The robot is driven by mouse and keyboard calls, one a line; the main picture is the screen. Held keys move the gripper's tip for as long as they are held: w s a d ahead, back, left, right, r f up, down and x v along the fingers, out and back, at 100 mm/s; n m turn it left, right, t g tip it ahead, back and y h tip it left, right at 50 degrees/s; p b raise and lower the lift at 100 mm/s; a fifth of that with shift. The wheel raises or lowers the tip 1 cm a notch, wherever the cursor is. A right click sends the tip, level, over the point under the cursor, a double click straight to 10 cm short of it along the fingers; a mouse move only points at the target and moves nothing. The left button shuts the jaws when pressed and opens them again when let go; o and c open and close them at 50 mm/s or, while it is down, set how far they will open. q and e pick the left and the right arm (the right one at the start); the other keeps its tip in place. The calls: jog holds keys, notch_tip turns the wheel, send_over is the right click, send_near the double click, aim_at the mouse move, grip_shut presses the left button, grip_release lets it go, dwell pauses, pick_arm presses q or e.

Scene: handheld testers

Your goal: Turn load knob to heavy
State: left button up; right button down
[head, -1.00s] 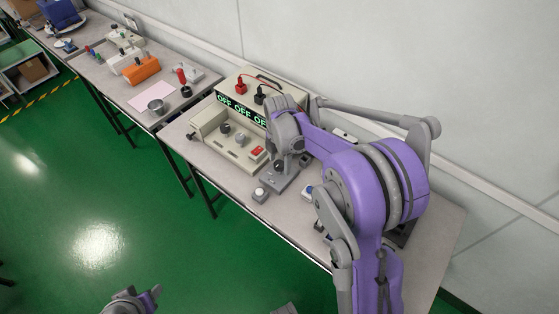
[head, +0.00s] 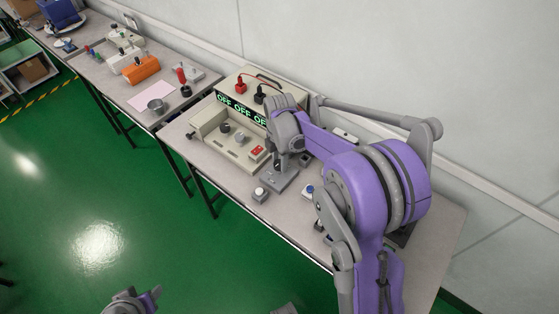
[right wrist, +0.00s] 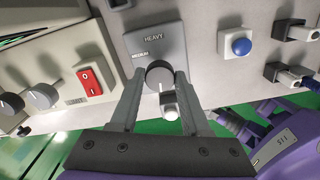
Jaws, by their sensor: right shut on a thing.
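The load knob (right wrist: 159,74) is a dark round knob on a grey plate (right wrist: 158,47) marked HEAVY at the top and MEDIUM at its left. In the right wrist view my right gripper (right wrist: 160,82) has one finger on each side of the knob and is shut on it. A pale cylindrical piece shows just below the knob between the fingers. I cannot tell clearly which label the knob points to. In the head view the right gripper (head: 279,163) reaches down to the grey plate (head: 283,181) and hides the knob. My left gripper (head: 134,300) shows partly at the bottom edge, away from the table.
Left of the plate is a beige tester (head: 215,138) with grey knobs and a red rocker switch (right wrist: 90,80); its display reads OFF. A blue button (right wrist: 241,46) and several connectors lie to the plate's right. Another bench (head: 120,75) stands farther left.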

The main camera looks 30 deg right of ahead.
jog(key=m, duration=0.3)
jog(key=shift+b, duration=0.4)
jog(key=m+b, duration=0.1)
jog(key=m, duration=0.8)
jog(key=shift+m+b, duration=0.3)
jog(key=m, duration=0.4)
jog(key=shift+b, duration=0.3)
jog(key=m, duration=0.9)
jog(key=shift+a+m+b, duration=0.1)
jog(key=shift+m+b, duration=0.2)
jog(key=shift+b, duration=0.1)
jog(key=m, duration=0.4)
jog(key=shift+m, duration=2.2)
